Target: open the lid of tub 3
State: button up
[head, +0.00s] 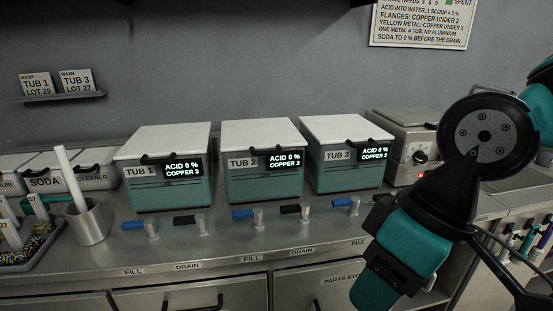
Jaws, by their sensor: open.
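Tub 3 (335,176) is a teal box with a white lid (338,128), third from the left in the row on the steel counter. Its lid lies flat and shut, with a black handle (349,147) along the front edge. Its label reads TUB 3 and its display (374,153) reads ACID 0 %, COPPER 3. My arm is in the right foreground, to the right of and in front of tub 3. The fingers of my gripper do not show in this view.
Tub 2 (255,184) and tub 1 (160,192), both shut, stand left of tub 3. A grey metal box (404,135) stands close on its right. Blue and black valve handles (290,209) line the counter front. A steel cup (88,222) and several bins are at left.

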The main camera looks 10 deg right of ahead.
aim_at(349, 130)
jog(key=i, duration=0.85)
jog(key=u, duration=0.55)
